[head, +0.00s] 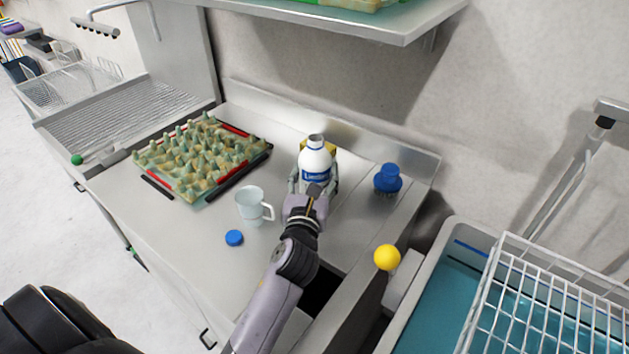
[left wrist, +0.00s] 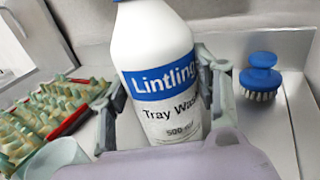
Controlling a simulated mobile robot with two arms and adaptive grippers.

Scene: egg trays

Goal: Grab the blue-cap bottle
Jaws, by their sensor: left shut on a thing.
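A white bottle (head: 315,160) with a blue label stands upright on the steel counter in the head view. In the left wrist view the bottle (left wrist: 157,50) fills the middle, and its label reads "Lintling Tray Wash". Its neck looks uncapped in the head view. My right gripper is not in view.
A clear mug (head: 250,206) stands left of the bottle, close to my arm. An egg tray (head: 184,195) lies further left. A blue brush (head: 387,180) stands to the right. A yellow thing shows partly behind the bottle. A shelf (head: 400,32) overhangs the back.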

